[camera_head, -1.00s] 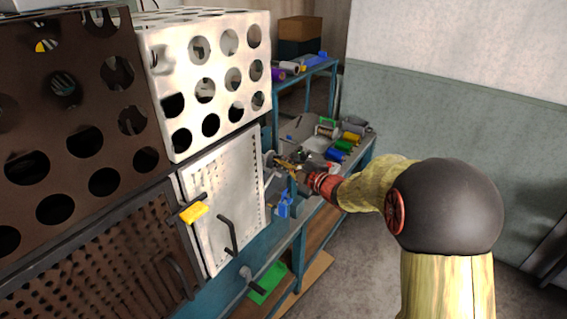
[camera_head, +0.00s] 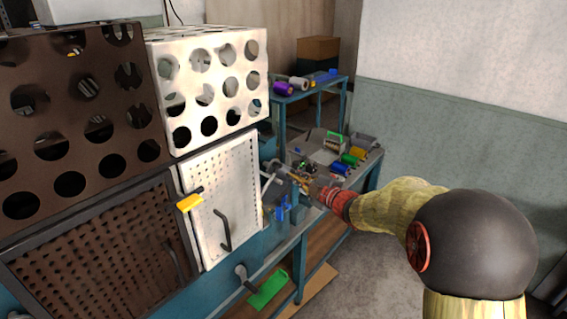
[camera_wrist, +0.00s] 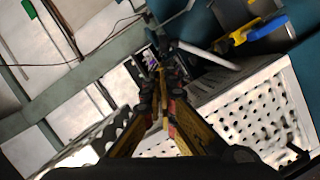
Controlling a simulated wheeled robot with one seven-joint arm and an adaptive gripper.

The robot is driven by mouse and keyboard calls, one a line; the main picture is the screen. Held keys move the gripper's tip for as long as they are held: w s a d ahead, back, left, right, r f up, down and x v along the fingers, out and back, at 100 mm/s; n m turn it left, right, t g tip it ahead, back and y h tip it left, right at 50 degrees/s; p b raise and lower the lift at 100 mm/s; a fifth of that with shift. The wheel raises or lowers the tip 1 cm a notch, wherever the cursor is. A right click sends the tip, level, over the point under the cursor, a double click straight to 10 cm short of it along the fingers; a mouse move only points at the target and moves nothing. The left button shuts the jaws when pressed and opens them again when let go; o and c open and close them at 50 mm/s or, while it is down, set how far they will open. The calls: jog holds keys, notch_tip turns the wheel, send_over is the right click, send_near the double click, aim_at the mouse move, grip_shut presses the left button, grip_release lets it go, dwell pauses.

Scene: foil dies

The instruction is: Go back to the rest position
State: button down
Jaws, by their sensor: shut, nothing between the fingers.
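My gripper (camera_head: 298,179) is at the end of my arm, which reaches in from the right in the head view. It hangs over the blue workbench (camera_head: 262,246), to the right of the white perforated cabinet door (camera_head: 222,199). In the wrist view my gripper (camera_wrist: 165,85) has its yellow fingers drawn together at the tips, with nothing visible between them. The perforated white panel shows at the right of the wrist view (camera_wrist: 245,115). Whether the fingers touch anything behind them cannot be told.
A white box with round holes (camera_head: 207,85) and a brown one (camera_head: 80,120) stand on the left. A blue vise-like tool (camera_head: 282,208) is below my gripper. Spools, including a green one (camera_head: 350,160), lie on the far bench. Open floor lies at centre right.

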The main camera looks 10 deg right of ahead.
jog(key=s+d+f+m+g+h, duration=0.2)
jog(key=d+f+m+h, duration=0.3)
jog(key=d+f, duration=0.3)
jog(key=s+d+f+m+g+h, duration=0.2)
jog(key=s+m, duration=0.1)
jog(key=s, duration=0.3)
jog(key=s+d+f+m+g+h, duration=0.1)
jog(key=s+d+m+g, duration=0.15)
jog(key=s, duration=0.25)
jog(key=s+a+r+m+g+y, duration=0.15)
jog(key=s+a, duration=0.35)
jog(key=s, duration=0.5)
jog(key=s+a+r+m+g, duration=0.2)
jog(key=s+a+m, duration=0.15)
jog(key=s, duration=0.55)
jog(key=s+a+r+m+g, duration=0.2)
jog(key=s+a, duration=0.3)
jog(key=s, duration=0.5)
jog(key=s+a+r+n+t, duration=0.1)
jog(key=a+r+t, duration=0.1)
jog(key=r, duration=0.3)
jog(key=shift+s+a+r+y, duration=0.2)
jog(key=shift+s+a+y, duration=0.2)
jog(key=shift+a, duration=0.25)
